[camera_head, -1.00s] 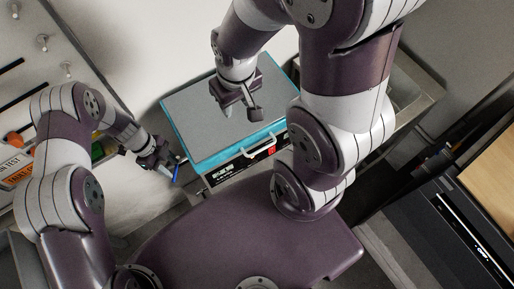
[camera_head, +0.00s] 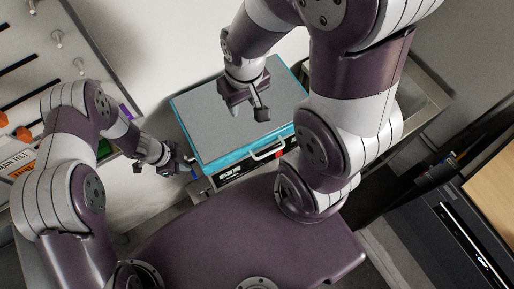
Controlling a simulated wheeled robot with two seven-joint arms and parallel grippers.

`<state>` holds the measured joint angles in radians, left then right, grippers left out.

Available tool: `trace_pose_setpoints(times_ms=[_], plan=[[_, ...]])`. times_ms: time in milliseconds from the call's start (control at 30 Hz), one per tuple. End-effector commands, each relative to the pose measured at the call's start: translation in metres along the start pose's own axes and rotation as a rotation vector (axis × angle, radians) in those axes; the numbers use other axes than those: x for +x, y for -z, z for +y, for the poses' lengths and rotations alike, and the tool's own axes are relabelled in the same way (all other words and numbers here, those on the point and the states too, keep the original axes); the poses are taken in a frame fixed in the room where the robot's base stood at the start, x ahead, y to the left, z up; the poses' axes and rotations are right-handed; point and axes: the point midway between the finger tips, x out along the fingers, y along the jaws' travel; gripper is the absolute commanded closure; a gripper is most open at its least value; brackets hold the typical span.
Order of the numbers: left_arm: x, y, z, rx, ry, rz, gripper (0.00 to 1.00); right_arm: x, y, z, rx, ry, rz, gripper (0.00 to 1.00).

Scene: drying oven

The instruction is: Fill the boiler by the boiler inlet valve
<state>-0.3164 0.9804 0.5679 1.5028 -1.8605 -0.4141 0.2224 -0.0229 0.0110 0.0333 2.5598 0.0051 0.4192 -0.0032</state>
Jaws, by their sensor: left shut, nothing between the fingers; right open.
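A blue lever-like part (camera_head: 194,174) shows at the left front corner of a teal-edged box with a grey top (camera_head: 225,115). It may be a valve handle, but it is small and partly hidden. My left gripper (camera_head: 178,163) is shut and empty, right beside the blue part; I cannot tell whether they touch. My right gripper (camera_head: 250,103) is open and empty over the grey top. No part is clearly readable as the boiler inlet valve.
The box front has a black control strip (camera_head: 230,172) and a white handle (camera_head: 268,151). A panel with orange knobs (camera_head: 22,134) and pegs stands at the left. A metal bench (camera_head: 425,100) is behind my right arm. A dark cabinet (camera_head: 450,235) stands at the right.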

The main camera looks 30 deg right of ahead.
Motion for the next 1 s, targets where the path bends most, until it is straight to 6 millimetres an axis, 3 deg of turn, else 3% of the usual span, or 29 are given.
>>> trace_pose_setpoints(times_ms=[33,233,300,533,667,800,1000], plan=[[0.009,-0.004,0.001,-0.034,0.011,-0.01,1.0,0.007,-0.001,0.0,0.0,0.0,0.0,0.57],[0.008,-0.003,0.001,-0.05,0.016,-0.01,1.0,0.006,-0.001,0.0,0.0,0.0,0.0,0.57],[0.008,-0.003,0.001,-0.05,0.016,-0.01,0.8,0.006,-0.001,0.0,0.0,0.0,0.0,0.57],[0.0,-0.003,0.001,-0.051,0.018,-0.01,0.73,0.006,-0.001,0.0,0.0,0.0,0.0,0.57],[-0.026,-0.002,0.001,-0.049,0.025,-0.009,0.73,0.009,-0.001,0.0,0.0,0.0,0.0,0.57],[-0.07,0.0,0.004,-0.045,0.03,-0.007,0.73,0.007,-0.001,0.0,0.0,0.0,0.0,0.57],[-0.115,0.003,0.009,-0.041,0.031,-0.004,0.73,0.002,0.0,0.0,0.0,0.0,0.0,0.57]])
